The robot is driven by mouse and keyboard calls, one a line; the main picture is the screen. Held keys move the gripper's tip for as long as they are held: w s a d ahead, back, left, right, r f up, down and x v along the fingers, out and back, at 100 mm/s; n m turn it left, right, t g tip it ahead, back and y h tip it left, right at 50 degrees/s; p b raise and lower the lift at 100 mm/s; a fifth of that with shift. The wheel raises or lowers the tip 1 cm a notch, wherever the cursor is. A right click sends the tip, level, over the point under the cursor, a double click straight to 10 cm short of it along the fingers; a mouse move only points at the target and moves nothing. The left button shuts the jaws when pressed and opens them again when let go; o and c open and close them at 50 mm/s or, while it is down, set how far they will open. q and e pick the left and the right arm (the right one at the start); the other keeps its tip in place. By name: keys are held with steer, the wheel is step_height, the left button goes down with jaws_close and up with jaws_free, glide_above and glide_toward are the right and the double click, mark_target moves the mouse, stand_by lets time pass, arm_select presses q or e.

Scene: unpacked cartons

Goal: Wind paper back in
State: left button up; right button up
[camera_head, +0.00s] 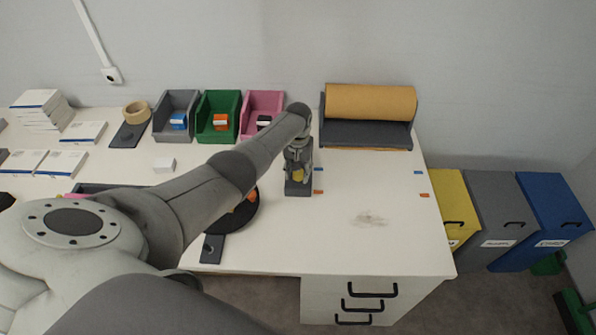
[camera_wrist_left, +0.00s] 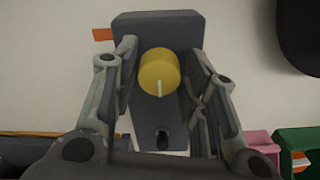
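The brown paper roll (camera_head: 371,102) lies in a dark grey holder (camera_head: 366,134) at the back right of the table. A thin brown paper edge (camera_head: 380,149) shows along the holder's front. A dark grey box (camera_head: 298,188) with a round yellow knob (camera_head: 298,175) stands left of the holder. My left gripper (camera_head: 298,168) is over this box. In the left wrist view, its fingers are apart on either side of the yellow knob (camera_wrist_left: 158,71), with gaps visible between them and the knob. The knob has a white line pointing down in that view. My right gripper is not in view.
Blue and orange marks (camera_head: 424,195) lie on the table at right, around a smudge (camera_head: 370,218). Grey, green (camera_head: 219,116) and pink bins stand at the back. A black round disc (camera_head: 240,218) is partly behind my arm. Coloured waste bins (camera_head: 497,215) stand right of the table.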

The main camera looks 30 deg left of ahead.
mark_target(298, 173)
arm_select(q)
steer(key=shift+o, duration=1)
steer(key=shift+s, duration=0.1)
step_height(298, 173, up, 12)
